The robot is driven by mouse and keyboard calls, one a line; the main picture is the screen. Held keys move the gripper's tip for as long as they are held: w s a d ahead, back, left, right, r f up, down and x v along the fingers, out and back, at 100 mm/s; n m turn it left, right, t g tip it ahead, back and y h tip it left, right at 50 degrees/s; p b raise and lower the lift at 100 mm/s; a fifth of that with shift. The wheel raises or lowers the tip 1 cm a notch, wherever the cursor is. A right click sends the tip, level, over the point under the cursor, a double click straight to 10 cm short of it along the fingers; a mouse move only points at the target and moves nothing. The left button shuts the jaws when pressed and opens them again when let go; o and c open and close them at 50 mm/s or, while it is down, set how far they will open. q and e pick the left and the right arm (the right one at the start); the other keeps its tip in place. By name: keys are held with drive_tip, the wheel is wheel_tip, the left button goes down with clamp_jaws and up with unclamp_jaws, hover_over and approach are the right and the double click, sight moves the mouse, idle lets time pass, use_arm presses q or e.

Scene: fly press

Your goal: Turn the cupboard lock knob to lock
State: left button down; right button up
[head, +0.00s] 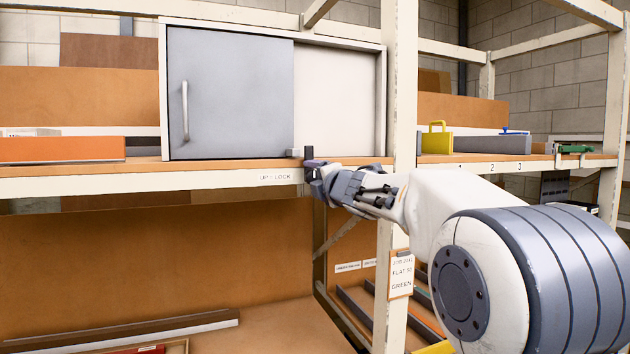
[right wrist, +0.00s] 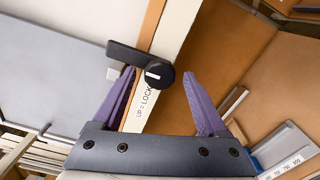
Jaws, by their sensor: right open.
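The lock knob (right wrist: 160,75) is a round black knob with a white mark, on the shelf's front edge beside the "UP = LOCK" label (right wrist: 146,108). Its dark lever (right wrist: 126,53) points toward the cupboard side, roughly up as the label reads. In the head view the lever (head: 309,153) stands above the shelf edge, just right of the grey cupboard door (head: 230,95). My right gripper (right wrist: 158,73) is open, its purple fingers on either side of the knob with visible gaps; depth contact cannot be told. My left gripper is not in view.
The white shelf upright (head: 398,80) stands close behind my right arm. A small light block (head: 294,152) sits by the door's lower right corner. An orange box (head: 62,149) lies left on the shelf; a yellow item (head: 436,140) stands right. Space below the shelf edge is open.

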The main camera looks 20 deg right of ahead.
drive_tip(key=s, duration=1)
drive_tip(key=shift+s+d+b, duration=0.2)
drive_tip(key=shift+b, duration=0.25)
drive_tip(key=s+a+f+m+g, duration=0.3)
drive_tip(key=a+f+m, duration=0.15)
drive_tip(key=f, duration=0.35)
drive_tip(key=s+a+f+m+g, duration=0.3)
drive_tip(key=a+f, duration=0.2)
drive_tip(key=f, duration=0.4)
drive_tip(key=s+a+f+m+g, duration=0.25)
drive_tip(key=s+a+f, duration=0.2)
drive_tip(key=f, duration=0.35)
drive_tip(key=s+a+f+m+g, duration=0.2)
drive_tip(key=s+f, duration=0.5)
drive_tip(key=s, duration=0.4)
drive_tip(key=s+a+f+m+g, duration=0.2)
drive_tip(key=s+a+f+g, duration=0.2)
drive_tip(key=s+f+g, duration=0.3)
drive_tip(key=s, duration=0.5)
drive_tip(key=shift+s+a, duration=0.2)
drive_tip(key=shift+s, duration=0.05)
drive_tip(key=shift+g, duration=0.25)
